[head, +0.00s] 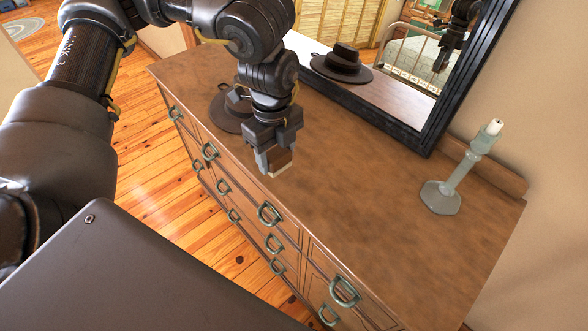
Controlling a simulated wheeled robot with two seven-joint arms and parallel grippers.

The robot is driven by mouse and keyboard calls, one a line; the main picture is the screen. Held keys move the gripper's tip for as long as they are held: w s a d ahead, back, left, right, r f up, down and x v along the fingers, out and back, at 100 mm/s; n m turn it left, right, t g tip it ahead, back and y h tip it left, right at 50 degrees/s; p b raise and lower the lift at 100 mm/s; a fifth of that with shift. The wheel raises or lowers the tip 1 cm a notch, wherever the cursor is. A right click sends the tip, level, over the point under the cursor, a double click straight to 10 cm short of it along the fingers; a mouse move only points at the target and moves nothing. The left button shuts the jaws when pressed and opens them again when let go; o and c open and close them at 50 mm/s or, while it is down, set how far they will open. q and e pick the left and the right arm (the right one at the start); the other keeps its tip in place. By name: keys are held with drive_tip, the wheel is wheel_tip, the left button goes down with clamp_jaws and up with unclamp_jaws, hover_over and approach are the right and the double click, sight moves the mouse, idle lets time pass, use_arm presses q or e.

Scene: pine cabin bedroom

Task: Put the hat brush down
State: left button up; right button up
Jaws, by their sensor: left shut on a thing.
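My left gripper (272,150) points down over the front part of the wooden dresser top (350,160). It is shut on the hat brush (279,162), a small brown block with a pale lower edge, mostly hidden between the fingers. I cannot tell whether the brush touches the dresser top or hangs just above it. My right gripper is not in the head view.
A dark brimmed hat (229,112) lies behind my left gripper, partly hidden by it. A black-framed mirror (400,128) stands along the back and reflects the hat. A pale green candlestick (455,178) stands at the right. The dresser top between gripper and candlestick is clear.

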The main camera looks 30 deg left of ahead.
use_arm(q)
drive_tip(key=s+a+r+m+b, duration=0.1)
drive_tip(key=s+a+r+m, duration=0.3)
drive_tip(key=m, duration=1)
drive_tip(key=w+d+f+p, duration=0.1)
drive_tip(key=w+f, duration=0.2)
drive_tip(key=w, duration=0.1)
drive_tip(key=w+d+f+p, duration=0.1)
drive_tip(key=w+f, duration=0.3)
drive_tip(key=w+d+f+p, duration=0.1)
drive_tip(key=w+f, duration=0.3)
drive_tip(key=shift+w+d, duration=0.25)
drive_tip(key=shift+w, duration=0.1)
drive_tip(key=shift+w+d+f+p, duration=0.1)
drive_tip(key=shift+w+f+p, duration=0.05)
drive_tip(key=shift+f+p, duration=0.3)
wheel_tip(320, 180, down, 2)
drive_tip(key=shift+p, duration=0.4)
drive_tip(key=shift+w+f, duration=0.1)
drive_tip(key=shift+f, duration=0.3)
